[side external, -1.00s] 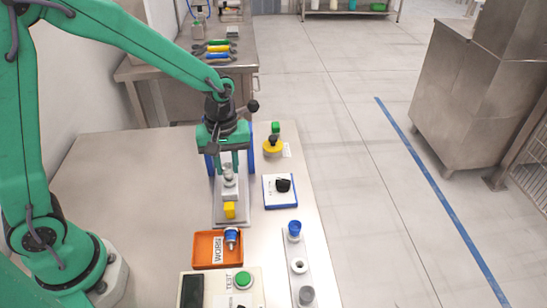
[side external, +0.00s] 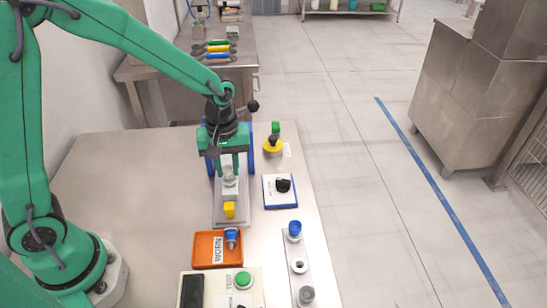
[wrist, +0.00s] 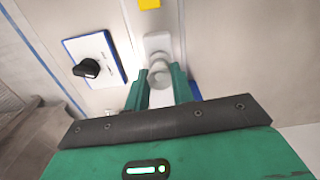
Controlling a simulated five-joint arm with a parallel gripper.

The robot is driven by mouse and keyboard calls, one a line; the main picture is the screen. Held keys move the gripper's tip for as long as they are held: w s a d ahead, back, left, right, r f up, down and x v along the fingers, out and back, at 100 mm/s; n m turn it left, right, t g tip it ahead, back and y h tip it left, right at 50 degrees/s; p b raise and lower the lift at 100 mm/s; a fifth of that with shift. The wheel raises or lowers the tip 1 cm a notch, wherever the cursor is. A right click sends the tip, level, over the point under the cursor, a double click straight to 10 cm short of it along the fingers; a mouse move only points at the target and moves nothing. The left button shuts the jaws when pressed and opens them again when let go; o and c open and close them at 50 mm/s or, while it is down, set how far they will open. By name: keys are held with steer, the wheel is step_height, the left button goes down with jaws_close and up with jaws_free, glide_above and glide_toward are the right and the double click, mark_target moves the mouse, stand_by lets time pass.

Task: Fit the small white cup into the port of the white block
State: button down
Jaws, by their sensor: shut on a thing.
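My gripper (side external: 229,172) points down over the stand and is shut on the small white cup (side external: 229,169). In the wrist view the cup (wrist: 158,75) sits between my two green fingertips (wrist: 160,84). The white block (side external: 230,193) is directly below the cup, with a yellow part (side external: 229,210) on its near side. In the wrist view the block (wrist: 157,42) lies just beyond the cup. The port is hidden by the cup and fingers. I cannot tell whether the cup is above the port or inside it.
A white-and-blue panel with a black knob (side external: 283,186) lies to the right. An orange tray (side external: 204,250) is in front. A strip with several cups (side external: 298,279) and a box with a green button (side external: 243,278) are nearer. The table's left part is clear.

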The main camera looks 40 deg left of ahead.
steer(key=shift+f, duration=0.15)
steer(key=c, duration=1.1)
jaws_free()
steer(key=shift+r, duration=3.05)
